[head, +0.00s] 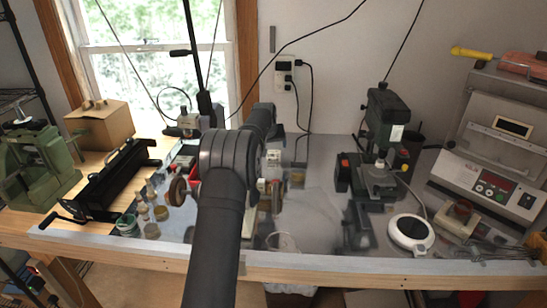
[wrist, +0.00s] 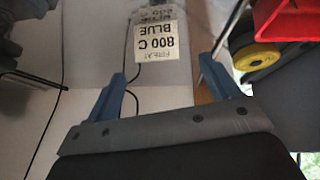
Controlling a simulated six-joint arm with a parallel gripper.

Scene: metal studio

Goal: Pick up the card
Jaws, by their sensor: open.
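My gripper (wrist: 162,67) is open in the wrist view, its two blue fingers apart with nothing between them. Beyond the fingertips, near the top middle, a small pale note (wrist: 156,46) with upside-down dark writing, including "800 C" and "BLUE", shows past the gap. I cannot tell whether this note is the card or a label, nor how far it is from the fingers. In the head view, my own arm hides the gripper and part of the bench behind it. I cannot make out a card for certain there.
Open grey bench (head: 318,190) lies between my arm and that machine.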

